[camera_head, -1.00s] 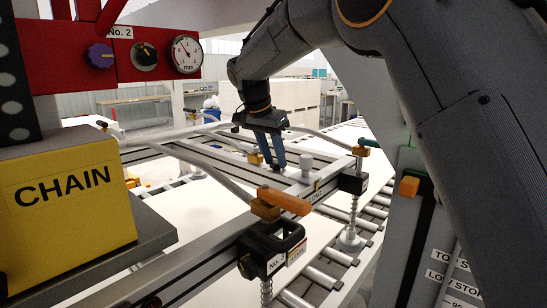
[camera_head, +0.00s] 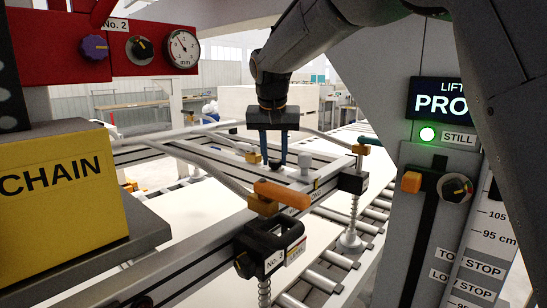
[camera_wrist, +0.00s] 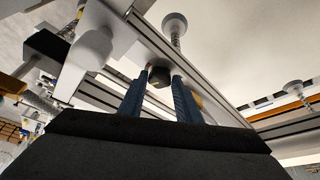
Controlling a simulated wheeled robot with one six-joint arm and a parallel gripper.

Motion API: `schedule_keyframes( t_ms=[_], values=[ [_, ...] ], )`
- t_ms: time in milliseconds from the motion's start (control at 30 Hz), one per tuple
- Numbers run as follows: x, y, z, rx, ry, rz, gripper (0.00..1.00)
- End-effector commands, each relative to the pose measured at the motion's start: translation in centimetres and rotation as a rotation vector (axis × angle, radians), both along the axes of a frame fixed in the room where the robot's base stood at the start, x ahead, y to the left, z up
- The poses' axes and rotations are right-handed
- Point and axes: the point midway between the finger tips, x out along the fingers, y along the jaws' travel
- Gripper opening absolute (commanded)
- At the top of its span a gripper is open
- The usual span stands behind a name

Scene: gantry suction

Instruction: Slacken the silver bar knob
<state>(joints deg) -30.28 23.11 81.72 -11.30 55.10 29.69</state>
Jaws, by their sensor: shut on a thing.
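A black knob (camera_head: 275,163) sits on the silver bar (camera_head: 322,183) of the gantry frame. It also shows in the wrist view (camera_wrist: 158,78). My gripper (camera_head: 274,156) points down over the bar, with its blue fingers on either side of the black knob; it is shut on it. A pale grey, silver-looking knob (camera_head: 306,160) stands upright on the bar just right of the fingers, apart from them. The same pale knob shows blurred left of the fingers in the wrist view (camera_wrist: 94,45).
An orange lever (camera_head: 282,193) and a black clamp block (camera_head: 268,245) are on the near side of the frame. A suction cup on a spring (camera_head: 350,238) hangs at right. A yellow CHAIN box (camera_head: 60,190) stands left. A lift panel with a green light (camera_head: 427,134) is at right.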

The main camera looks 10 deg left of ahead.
Motion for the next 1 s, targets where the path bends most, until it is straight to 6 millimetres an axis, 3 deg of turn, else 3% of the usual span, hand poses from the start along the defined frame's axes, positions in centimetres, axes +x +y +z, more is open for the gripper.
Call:
schedule_keyframes(
  t_ms=[567,600,700,1000],
  values=[
    [0.0,-0.02,0.13,0.001,-0.002,0.042,0.08],
    [0.01,-0.02,0.13,0.001,-0.002,0.042,0.34],
    [0.01,-0.02,0.12,0.001,-0.001,0.042,0.49],
    [-0.02,-0.05,0.13,0.0,-0.001,0.041,0.49]
  ],
)
